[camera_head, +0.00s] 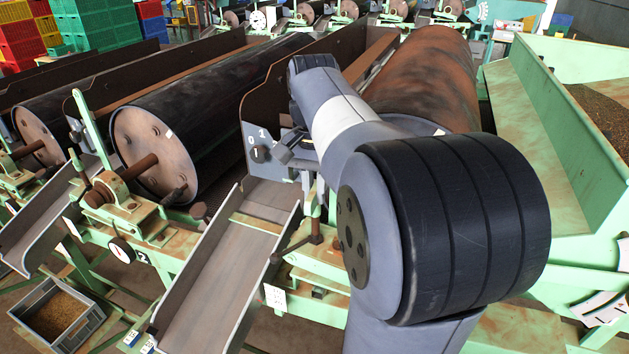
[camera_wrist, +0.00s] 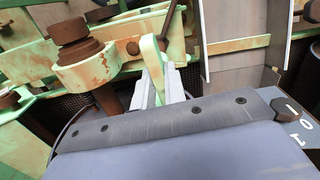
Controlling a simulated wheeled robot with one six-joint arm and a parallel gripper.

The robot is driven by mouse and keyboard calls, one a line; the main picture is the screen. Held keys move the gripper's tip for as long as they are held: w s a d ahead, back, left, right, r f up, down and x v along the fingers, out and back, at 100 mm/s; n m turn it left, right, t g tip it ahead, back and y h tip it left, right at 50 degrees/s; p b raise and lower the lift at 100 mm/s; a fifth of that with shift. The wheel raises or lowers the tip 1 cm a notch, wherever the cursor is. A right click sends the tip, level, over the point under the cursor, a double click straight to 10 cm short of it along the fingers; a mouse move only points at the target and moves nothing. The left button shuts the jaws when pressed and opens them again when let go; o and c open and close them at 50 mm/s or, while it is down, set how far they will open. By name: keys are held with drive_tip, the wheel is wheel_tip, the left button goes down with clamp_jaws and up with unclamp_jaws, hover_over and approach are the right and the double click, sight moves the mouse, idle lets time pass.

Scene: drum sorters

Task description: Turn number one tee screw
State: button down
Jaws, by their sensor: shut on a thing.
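The number one tee screw (camera_head: 316,234) is rusty brown, with a slanting cross bar, on the green frame beside my arm in the head view. The fingers look shut on a pale green upright lever (camera_wrist: 150,58). My arm hides the gripper in the head view, and the exact contact is partly covered.
A plate (camera_head: 254,130) marked 0 and 1 carries a dark knob. A metal chute (camera_head: 225,265) slopes down at the left of my arm. A rusty drum (camera_head: 425,75) lies behind it, and a black drum (camera_head: 210,105) lies to the left.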

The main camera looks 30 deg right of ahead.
drive_tip(key=shift+n+p, duration=0.5)
drive_tip(key=shift+n, duration=0.7)
drive_tip(key=c, duration=1.5)
unclamp_jaws()
drive_tip(key=shift+o, duration=0.2)
drive_tip(key=shift+r, duration=0.1)
wheel_tip(320, 180, up, 11)
drive_tip(key=shift+f, duration=0.2)
